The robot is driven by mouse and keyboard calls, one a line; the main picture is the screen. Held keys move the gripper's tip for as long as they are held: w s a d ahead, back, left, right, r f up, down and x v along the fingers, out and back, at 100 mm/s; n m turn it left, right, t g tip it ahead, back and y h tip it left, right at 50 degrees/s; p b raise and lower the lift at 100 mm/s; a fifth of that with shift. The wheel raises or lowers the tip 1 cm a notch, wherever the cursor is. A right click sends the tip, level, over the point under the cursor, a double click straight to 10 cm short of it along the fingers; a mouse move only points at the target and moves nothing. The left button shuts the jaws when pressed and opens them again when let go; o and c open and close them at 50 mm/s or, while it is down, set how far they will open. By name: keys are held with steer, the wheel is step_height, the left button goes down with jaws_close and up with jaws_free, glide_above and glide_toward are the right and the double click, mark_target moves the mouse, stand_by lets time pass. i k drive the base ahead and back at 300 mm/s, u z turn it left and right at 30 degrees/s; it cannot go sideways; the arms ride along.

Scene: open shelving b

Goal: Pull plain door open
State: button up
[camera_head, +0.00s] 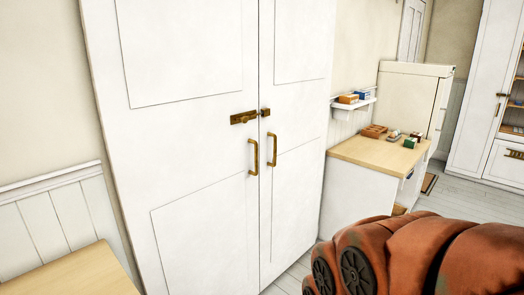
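A tall white panelled double door stands before me, its left leaf (185,130) wider in view than its right leaf (295,130). Both leaves look shut, with a thin seam between them. A brass latch (243,117) sits across the seam at mid height, with a small brass catch piece (265,112) on the right leaf. Below are two brass pull handles, the left handle (253,157) and the right handle (273,150). My orange-brown arm fills the lower right. My gripper is not in view, and nothing is seen touching the handles.
A low white cabinet with a wooden top (365,152) stands right of the door, bearing several small boxes. A small wall shelf (352,105) is above it. Another wooden surface (75,274) is at the lower left. Floor (455,195) shows free at the right.

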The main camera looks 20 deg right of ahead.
mark_target(296, 38)
steer(key=u, duration=0.45)
steer(key=k, duration=1.05)
steer(key=z, duration=0.3)
steer(key=i, duration=0.6)
steer(key=z, duration=0.8)
steer(key=i, duration=0.7)
steer(key=u, duration=0.55)
steer(key=i, duration=0.75)
steer(key=u, duration=0.7)
